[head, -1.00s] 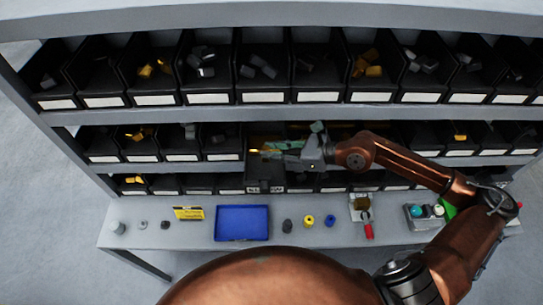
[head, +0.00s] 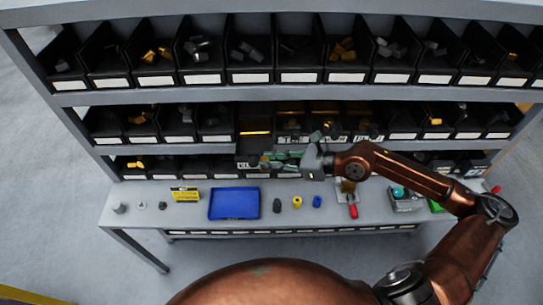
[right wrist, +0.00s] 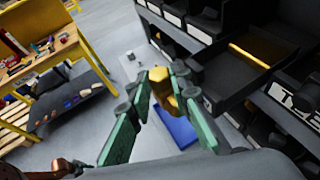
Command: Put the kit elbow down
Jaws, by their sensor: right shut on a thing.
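My right gripper (head: 268,160) is in front of the middle shelf row, beside a bin (head: 249,158) that sticks out. In the right wrist view, its green fingers (right wrist: 158,92) are shut on a brass-yellow piece, the kit elbow (right wrist: 159,76). The elbow is too small to make out in the head view. The blue tray (head: 234,204) lies on the bench below and left of the gripper. In the right wrist view, the tray (right wrist: 183,134) shows beyond the fingers, with no contact seen. My left gripper is not in view.
Black bins of parts fill the shelves behind the bench (head: 180,222).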

